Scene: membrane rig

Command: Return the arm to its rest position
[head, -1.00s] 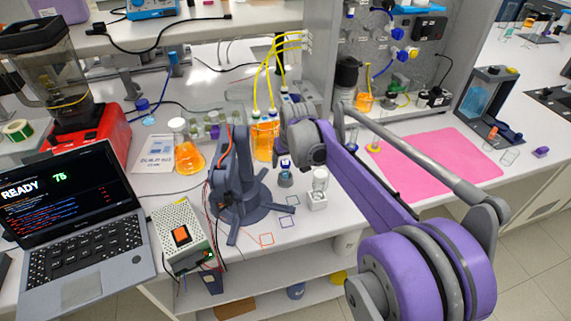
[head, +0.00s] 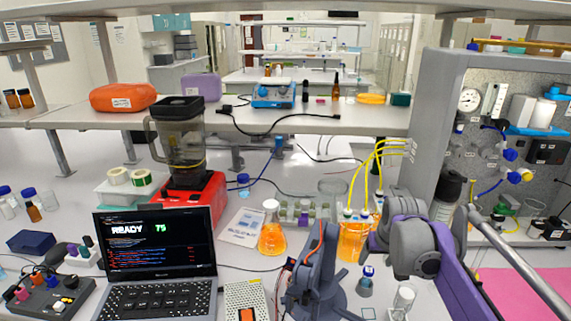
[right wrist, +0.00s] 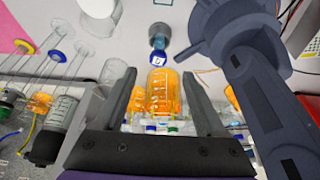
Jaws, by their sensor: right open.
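My right arm comes in from the right in the head view, with its grey and purple wrist (head: 412,245) beside the orange-filled vessel (head: 354,240). Its fingertips are not clearly seen there. In the right wrist view my right gripper (right wrist: 160,85) is open, with nothing held between its two dark fingers. The orange vessel (right wrist: 161,92) shows beyond and between them; contact cannot be told. A small blue-capped vial (head: 366,280) stands below the wrist; it also shows in the right wrist view (right wrist: 158,56). My left gripper is not in view.
A dark blue jointed device (head: 316,275) stands left of my right wrist, close to the fingers. An orange flask (head: 272,238), a laptop (head: 157,250) and a red blender (head: 187,190) are further left. A grey instrument panel (head: 500,140) and pink mat (head: 515,290) lie right.

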